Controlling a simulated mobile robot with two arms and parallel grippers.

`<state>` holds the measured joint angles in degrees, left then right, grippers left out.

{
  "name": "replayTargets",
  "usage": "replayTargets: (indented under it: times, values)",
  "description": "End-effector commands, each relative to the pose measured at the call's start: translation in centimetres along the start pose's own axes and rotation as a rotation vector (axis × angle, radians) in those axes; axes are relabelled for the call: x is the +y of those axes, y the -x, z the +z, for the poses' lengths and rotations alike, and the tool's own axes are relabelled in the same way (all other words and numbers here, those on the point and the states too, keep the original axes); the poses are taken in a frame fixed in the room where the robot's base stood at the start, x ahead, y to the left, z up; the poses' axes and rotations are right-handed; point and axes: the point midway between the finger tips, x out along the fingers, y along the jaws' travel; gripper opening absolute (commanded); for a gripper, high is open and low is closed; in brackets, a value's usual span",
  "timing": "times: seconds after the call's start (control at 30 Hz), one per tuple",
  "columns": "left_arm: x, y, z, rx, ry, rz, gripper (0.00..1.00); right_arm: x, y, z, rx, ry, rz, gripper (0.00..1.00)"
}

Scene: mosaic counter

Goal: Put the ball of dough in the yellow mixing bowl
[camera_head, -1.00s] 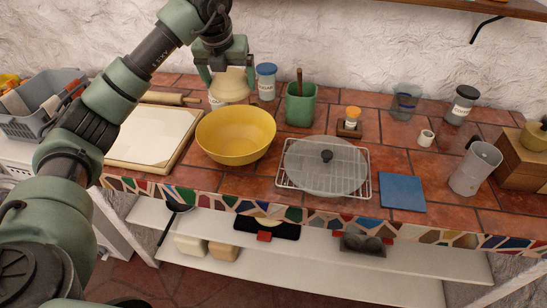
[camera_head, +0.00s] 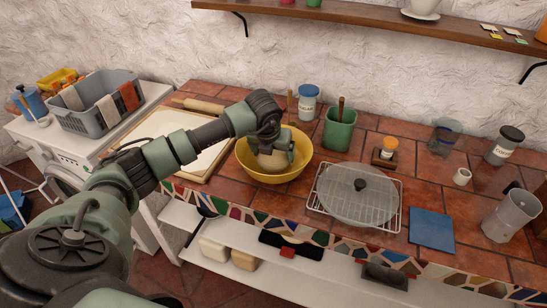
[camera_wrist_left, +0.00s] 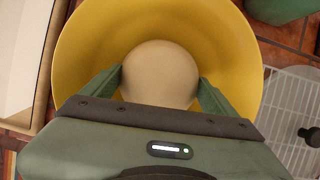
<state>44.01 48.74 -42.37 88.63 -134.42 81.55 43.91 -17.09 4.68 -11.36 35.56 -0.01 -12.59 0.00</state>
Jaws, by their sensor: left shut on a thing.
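The ball of dough (camera_head: 272,161) is pale and round. My left gripper (camera_head: 273,158) is shut on it, inside the yellow mixing bowl (camera_head: 255,172) in the head view. In the left wrist view the dough (camera_wrist_left: 160,72) sits between the two green fingers, with the bowl's yellow wall (camera_wrist_left: 90,45) around it. I cannot tell whether the dough touches the bowl's bottom. The bowl stands upright on the tiled counter. My right gripper is not in view.
A pastry board (camera_head: 160,128) with a rolling pin (camera_head: 197,107) lies left of the bowl. A wire rack (camera_head: 390,222) with a glass lid (camera_head: 345,199) is at its right. A green pot (camera_head: 338,131) and a blue-lidded jar (camera_head: 308,103) stand behind.

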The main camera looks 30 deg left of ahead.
Motion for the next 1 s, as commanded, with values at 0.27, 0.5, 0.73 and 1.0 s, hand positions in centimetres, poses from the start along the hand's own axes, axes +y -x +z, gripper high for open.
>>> replayTargets:
  times: [0.27,0.5,0.73,1.0]
  values:
    - [-0.1,-2.4,-0.9,-0.003,0.0,-0.001,0.29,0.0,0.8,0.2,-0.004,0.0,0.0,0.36]
    - [-0.1,-2.5,-0.9,-0.003,0.0,-0.001,0.29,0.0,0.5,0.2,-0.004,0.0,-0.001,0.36]
    - [0.0,-2.7,-1.1,0.0,0.0,0.0,0.98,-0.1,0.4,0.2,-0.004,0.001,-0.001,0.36]
    - [0.0,-2.1,-0.9,0.0,0.0,0.0,0.98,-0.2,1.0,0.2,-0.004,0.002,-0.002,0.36]
